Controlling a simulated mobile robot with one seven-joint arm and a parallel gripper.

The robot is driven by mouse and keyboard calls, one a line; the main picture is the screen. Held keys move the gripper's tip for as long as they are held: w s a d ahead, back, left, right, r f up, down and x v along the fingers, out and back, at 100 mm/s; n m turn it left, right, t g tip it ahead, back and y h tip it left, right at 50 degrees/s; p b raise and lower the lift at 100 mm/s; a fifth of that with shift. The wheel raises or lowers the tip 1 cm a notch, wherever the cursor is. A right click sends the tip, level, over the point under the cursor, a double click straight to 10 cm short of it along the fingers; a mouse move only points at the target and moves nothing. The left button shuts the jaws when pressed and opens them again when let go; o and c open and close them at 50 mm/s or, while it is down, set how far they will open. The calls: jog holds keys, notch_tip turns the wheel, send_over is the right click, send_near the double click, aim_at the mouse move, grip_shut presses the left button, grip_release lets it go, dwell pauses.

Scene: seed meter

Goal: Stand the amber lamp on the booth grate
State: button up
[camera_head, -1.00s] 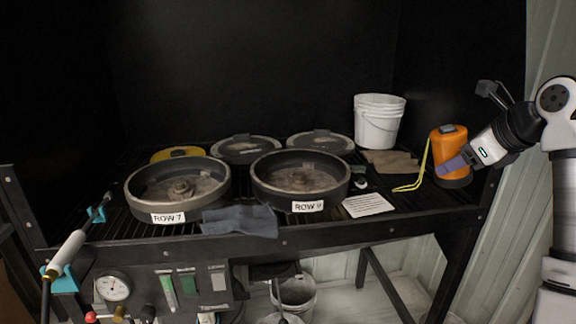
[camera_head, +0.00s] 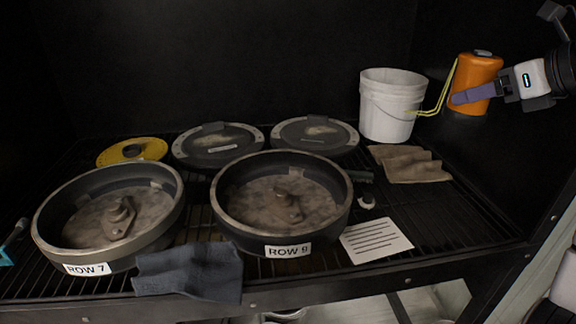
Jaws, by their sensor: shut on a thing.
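The amber lamp (camera_head: 477,72), an orange cylinder with a dark top and a yellow cord, is upright at the upper right of the head view. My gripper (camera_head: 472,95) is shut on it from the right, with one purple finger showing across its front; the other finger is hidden. The lamp appears held up off the grate, right of the white bucket, and its cord hangs toward the bucket. The booth grate (camera_head: 455,215) is a dark slatted surface, with a bare patch at the right, below the lamp in the picture.
The white bucket (camera_head: 388,105) stands at the back. Brown folded cloth (camera_head: 412,166), a paper sheet (camera_head: 375,242) and a small pale item (camera_head: 367,202) lie on the grate. The ROW 9 bowl (camera_head: 335,222), ROW 7 bowl (camera_head: 160,235), two grey discs and a yellow disc fill the left and middle.

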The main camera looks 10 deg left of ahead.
notch_tip(320, 180, down, 20)
jog(key=shift+s+r+p, duration=0.1)
jog(key=shift+p, duration=0.25)
dwell(0.4)
jog(key=o, duration=1.1)
jog(key=shift+f, duration=0.35)
jog(key=shift+c, duration=0.2)
jog(key=shift+r, duration=0.15)
jog(key=shift+d+r, duration=0.1)
jog(key=shift+r, duration=0.15)
jog(key=b+v, duration=0.1)
jog(key=v, duration=0.6)
jog(key=shift+s, duration=0.15)
